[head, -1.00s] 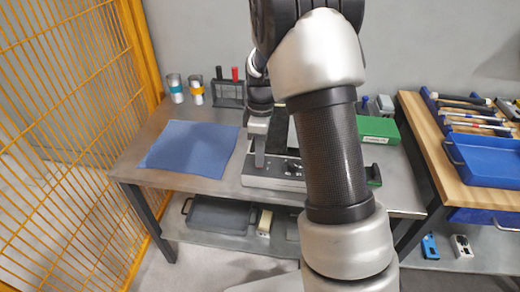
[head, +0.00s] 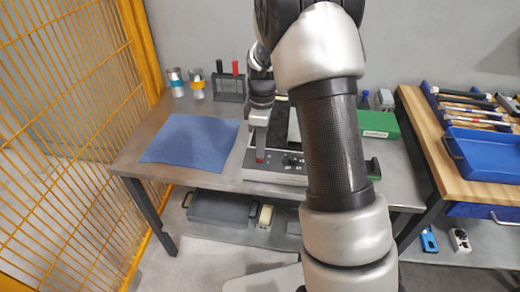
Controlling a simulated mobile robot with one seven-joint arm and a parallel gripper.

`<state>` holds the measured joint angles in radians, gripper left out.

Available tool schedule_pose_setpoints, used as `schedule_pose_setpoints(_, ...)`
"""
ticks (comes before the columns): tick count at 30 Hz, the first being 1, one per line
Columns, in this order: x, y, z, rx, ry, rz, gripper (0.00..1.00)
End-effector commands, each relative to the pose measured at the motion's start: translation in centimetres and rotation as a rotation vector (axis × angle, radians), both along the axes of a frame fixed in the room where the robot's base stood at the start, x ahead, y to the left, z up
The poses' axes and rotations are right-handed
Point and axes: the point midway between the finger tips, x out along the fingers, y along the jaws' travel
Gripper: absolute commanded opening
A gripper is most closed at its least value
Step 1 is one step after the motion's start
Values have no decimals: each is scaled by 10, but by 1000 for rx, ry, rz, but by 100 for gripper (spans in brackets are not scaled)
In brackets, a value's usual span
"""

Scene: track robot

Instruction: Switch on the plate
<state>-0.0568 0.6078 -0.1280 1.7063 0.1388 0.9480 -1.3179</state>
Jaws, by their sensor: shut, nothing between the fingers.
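The plate (head: 277,171) is a silver-fronted device with a dark top and dark knobs along its front panel, standing on the grey metal table. My arm hides its right part. My gripper (head: 260,158) points down at the front left of the plate, shut and with nothing held. A red patch shows right at the fingertips, on the left end of the front panel. I cannot tell whether the fingertips touch it.
A blue cloth (head: 190,142) lies left of the plate. Two banded jars (head: 196,84) and a small rack (head: 229,88) stand behind it. A green box (head: 379,124) is at the right. A yellow mesh fence (head: 70,130) borders the left side. A wooden bench (head: 435,150) with blue trays stands right.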

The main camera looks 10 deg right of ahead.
Motion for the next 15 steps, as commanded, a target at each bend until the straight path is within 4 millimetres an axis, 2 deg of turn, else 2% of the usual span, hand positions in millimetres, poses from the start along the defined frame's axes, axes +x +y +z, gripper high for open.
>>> schedule_pose_setpoints(11, 2, -1, 1, 1, 3, 0, 0)
schedule_pose_setpoints(15, 4, -1, 10, 1, 1, 0, 0)
